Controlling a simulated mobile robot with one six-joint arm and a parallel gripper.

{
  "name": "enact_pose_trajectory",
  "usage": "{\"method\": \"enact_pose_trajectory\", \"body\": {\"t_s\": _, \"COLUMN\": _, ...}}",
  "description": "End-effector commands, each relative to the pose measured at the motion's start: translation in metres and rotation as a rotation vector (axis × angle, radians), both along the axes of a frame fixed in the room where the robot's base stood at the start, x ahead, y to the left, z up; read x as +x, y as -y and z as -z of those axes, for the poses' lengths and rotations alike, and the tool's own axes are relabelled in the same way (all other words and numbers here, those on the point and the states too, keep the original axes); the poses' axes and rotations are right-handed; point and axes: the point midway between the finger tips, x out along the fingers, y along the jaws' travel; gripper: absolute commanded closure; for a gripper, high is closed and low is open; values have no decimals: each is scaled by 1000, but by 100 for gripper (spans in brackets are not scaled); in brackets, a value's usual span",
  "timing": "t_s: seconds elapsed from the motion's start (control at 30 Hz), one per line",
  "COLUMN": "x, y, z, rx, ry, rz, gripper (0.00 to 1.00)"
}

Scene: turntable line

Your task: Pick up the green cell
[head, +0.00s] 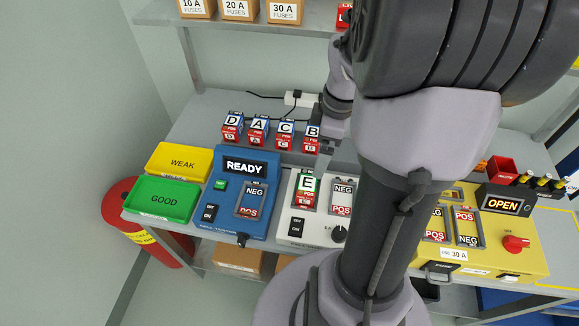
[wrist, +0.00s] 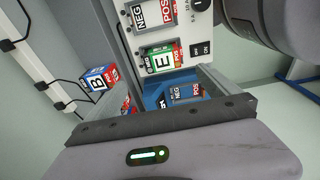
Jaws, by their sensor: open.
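The green cell (head: 307,189), marked E on a white top with a red POS band below, sits in the left bay of the white unit (head: 297,225). In the wrist view the green cell (wrist: 161,58) lies just beyond my fingertips, lettered face showing. My gripper (wrist: 170,80) is open and empty, its two fingers spread apart. In the head view my gripper (head: 328,140) is over the bench near cell B, behind the white unit, partly hidden by my arm. I cannot tell the exact gap to the green cell.
Cells D, A, C and B (head: 311,138) stand in a row behind. A blue READY tester (head: 228,212) is left of the white unit. Yellow WEAK (head: 180,162) and green GOOD (head: 160,199) trays sit far left. A yellow OPEN machine (head: 500,256) is at right.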

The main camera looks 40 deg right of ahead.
Motion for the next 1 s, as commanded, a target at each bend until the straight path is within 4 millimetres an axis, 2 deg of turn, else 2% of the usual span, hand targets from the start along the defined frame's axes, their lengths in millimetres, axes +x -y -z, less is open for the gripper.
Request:
{"method": "enact_pose_trajectory", "body": {"t_s": 0.03, "x": 1, "y": -2, "z": 24, "rx": 4, "ry": -3, "rz": -1, "gripper": 0}}
{"method": "enact_pose_trajectory", "body": {"t_s": 0.1, "x": 3, "y": -5, "z": 46, "rx": 4, "ry": -4, "rz": -2, "gripper": 0}}
{"method": "enact_pose_trajectory", "body": {"t_s": 0.2, "x": 6, "y": -7, "z": 74, "rx": 4, "ry": -3, "rz": 0, "gripper": 0}}
{"method": "enact_pose_trajectory", "body": {"t_s": 0.3, "x": 8, "y": -9, "z": 92, "rx": 3, "ry": -1, "rz": 1, "gripper": 0}}
{"method": "enact_pose_trajectory", "body": {"t_s": 0.47, "x": 10, "y": -10, "z": 104, "rx": 2, "ry": -1, "rz": 0, "gripper": 0}}
{"method": "enact_pose_trajectory", "body": {"t_s": 0.73, "x": 16, "y": -21, "z": 150, "rx": 2, "ry": -2, "rz": 0, "gripper": 0}}
{"method": "enact_pose_trajectory", "body": {"t_s": 0.93, "x": 17, "y": -21, "z": 148, "rx": 1, "ry": 0, "rz": 1, "gripper": 0}}
{"method": "enact_pose_trajectory", "body": {"t_s": 1.0, "x": 17, "y": -21, "z": 148, "rx": 1, "ry": 0, "rz": 1, "gripper": 14}}
